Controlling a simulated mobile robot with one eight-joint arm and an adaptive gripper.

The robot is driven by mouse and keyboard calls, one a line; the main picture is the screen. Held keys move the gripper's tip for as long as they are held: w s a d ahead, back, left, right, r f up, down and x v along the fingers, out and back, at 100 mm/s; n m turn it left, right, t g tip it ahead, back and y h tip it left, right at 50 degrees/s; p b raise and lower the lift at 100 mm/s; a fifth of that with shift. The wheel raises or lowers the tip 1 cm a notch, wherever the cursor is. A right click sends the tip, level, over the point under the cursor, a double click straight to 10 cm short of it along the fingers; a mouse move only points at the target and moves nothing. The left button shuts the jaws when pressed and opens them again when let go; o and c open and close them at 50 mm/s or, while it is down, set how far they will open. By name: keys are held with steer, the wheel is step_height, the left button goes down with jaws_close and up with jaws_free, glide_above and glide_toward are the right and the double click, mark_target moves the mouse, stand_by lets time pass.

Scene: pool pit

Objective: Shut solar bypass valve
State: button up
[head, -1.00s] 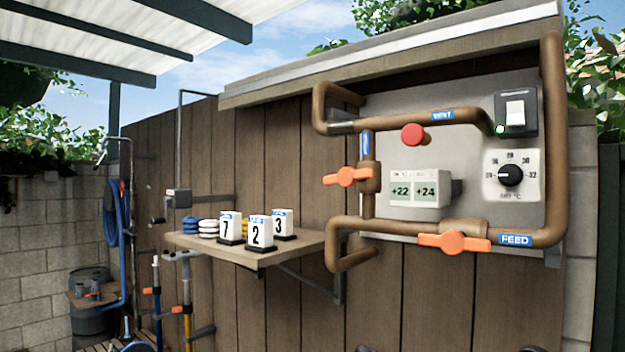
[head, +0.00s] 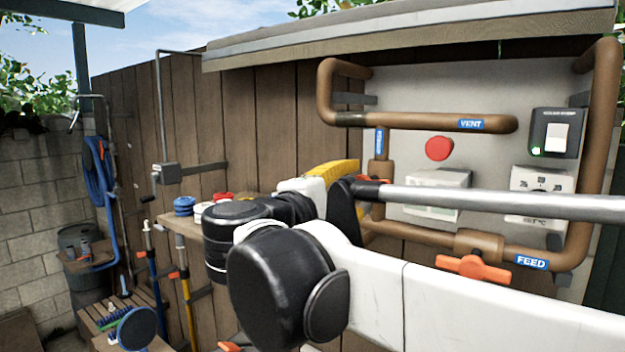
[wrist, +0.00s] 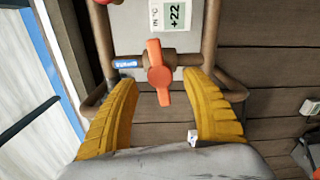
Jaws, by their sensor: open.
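The solar bypass valve has an orange handle (wrist: 159,72) on a brown pipe beside a blue label (wrist: 126,63), whose text is too small to read surely. In the wrist view the handle lies across its pipe. My gripper (wrist: 161,86) is open, with yellow fingers on both sides of the handle's lower part and visible gaps to it. Nothing is held. In the head view my yellow gripper (head: 335,171) is at the valve, and my arm hides most of the handle. The blue label (head: 379,142) above it shows.
A FEED valve with an orange handle (head: 472,268) sits on the lower pipe. A red knob (head: 439,148), a display box (head: 437,190), a switch (head: 556,137) and a dial (head: 541,184) are on the panel. A wooden shelf (head: 182,226) stands left, partly hidden by my arm.

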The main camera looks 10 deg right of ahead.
mark_target(358, 186)
steer(key=shift+x, duration=1.75)
steer(key=c, duration=1.2)
steer(key=shift+m, duration=1)
steer(key=o, duration=1.2)
steer(key=v, duration=1.2)
